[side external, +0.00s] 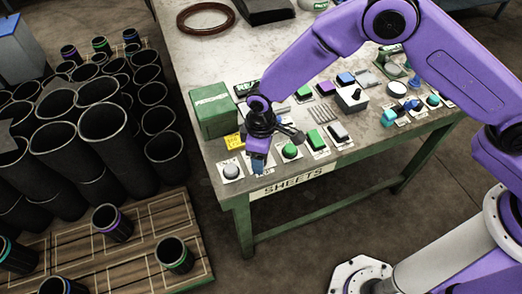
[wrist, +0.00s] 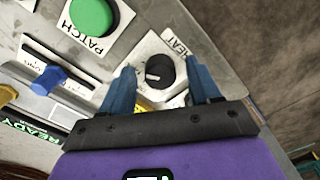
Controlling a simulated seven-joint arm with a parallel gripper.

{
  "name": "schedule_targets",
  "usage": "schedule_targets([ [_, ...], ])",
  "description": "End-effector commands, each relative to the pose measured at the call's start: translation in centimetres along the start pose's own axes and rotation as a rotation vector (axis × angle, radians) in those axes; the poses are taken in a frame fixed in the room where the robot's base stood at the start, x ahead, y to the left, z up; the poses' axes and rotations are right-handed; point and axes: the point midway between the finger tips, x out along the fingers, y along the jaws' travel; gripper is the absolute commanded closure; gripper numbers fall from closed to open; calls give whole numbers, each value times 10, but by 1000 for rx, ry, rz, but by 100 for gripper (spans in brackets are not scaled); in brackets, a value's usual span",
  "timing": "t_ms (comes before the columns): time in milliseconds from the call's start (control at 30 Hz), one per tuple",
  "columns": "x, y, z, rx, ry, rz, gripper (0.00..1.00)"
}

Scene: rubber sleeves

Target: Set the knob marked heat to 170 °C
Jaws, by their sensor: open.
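The heat knob (wrist: 158,71) is a dark round knob with a white pointer line, on a white plate lettered HEAT in the wrist view. The pointer's line lies toward the left of the picture. The scale numbers are too small or covered to read. My gripper (wrist: 162,72) is open, with one blue finger on each side of the knob. I cannot tell whether either finger touches it. In the side external view my gripper (side external: 257,163) points down at the table's front left corner and hides the knob.
A green button (wrist: 91,16) lettered PATCH and a blue slider (wrist: 50,78) are close by. In the side view, a green box (side external: 212,116) stands behind my gripper, and a grey round control (side external: 231,171) sits to its left. Several controls line the table (side external: 205,60) to the right.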

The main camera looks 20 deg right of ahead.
Motion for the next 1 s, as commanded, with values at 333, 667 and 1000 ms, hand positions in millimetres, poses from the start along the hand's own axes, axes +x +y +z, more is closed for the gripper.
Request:
schedule_targets([
  [333,-40,0,-1,-1,6,1,38],
  [667,-110,0,-1,1,6,1,38],
  [1000,-164,0,0,1,2,0,38],
])
